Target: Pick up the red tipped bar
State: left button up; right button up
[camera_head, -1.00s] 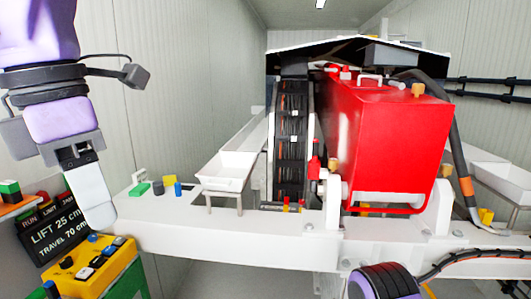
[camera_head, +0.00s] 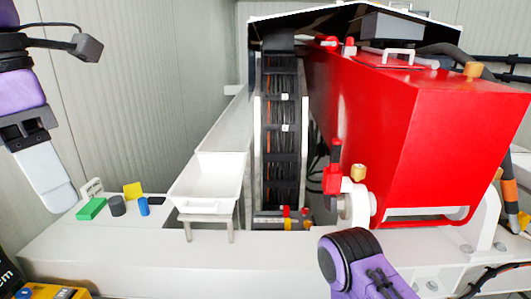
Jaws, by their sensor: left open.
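Small red-ended pieces stand on the white beam at the foot of the black cable rack. One is red and yellow (camera_head: 287,217); a darker one with a red top (camera_head: 305,214) is beside it. They are too small to tell which is the red tipped bar. My left gripper (camera_head: 62,203) is at the left, its pale fingers pointing down beside the beam's left end. It is open and holds nothing visible, well away from these pieces. A purple and black link of my right arm (camera_head: 360,262) shows at the bottom; its gripper is not visible.
A white tray (camera_head: 207,187) on legs stands left of the cable rack (camera_head: 284,130). A large red tank (camera_head: 420,140) fills the right.

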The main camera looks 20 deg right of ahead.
aim_at(336, 144)
jog(key=z, duration=0.8)
jog(key=i, duration=0.9)
jog(key=z, duration=1)
